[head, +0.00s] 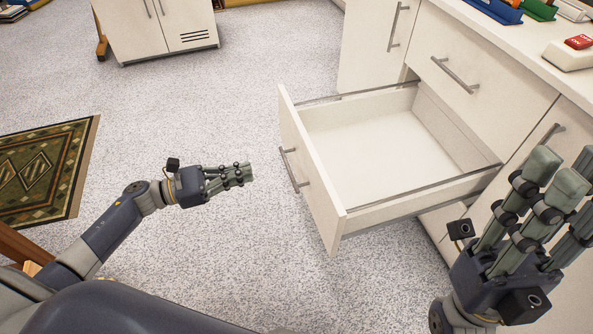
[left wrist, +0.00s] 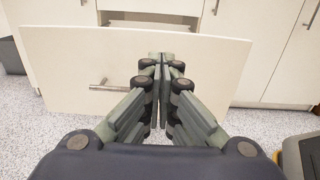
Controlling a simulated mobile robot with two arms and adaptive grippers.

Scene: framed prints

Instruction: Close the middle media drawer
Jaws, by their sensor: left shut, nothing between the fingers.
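The open drawer (head: 323,205) is white, pulled well out from the cabinet and empty inside. Its front has a grey bar handle (head: 293,170). The drawer front also fills the middle of the left wrist view (left wrist: 75,65), with its handle (left wrist: 112,86) left of my fingers. My left gripper (head: 247,172) is shut and empty, with its fingertips pointing at the drawer front and a gap of floor between them in the head view. The fingertips show closed together in the left wrist view (left wrist: 161,58). My right gripper (head: 565,185) is open and empty, at the lower right near the cabinet.
A closed drawer (head: 480,55) sits above the open one, under a white countertop (head: 530,40) holding a red-topped device (head: 578,43) and coloured trays. Cabinet doors flank the drawer. Speckled floor (head: 240,100) is clear before it. A patterned rug (head: 45,170) lies at left.

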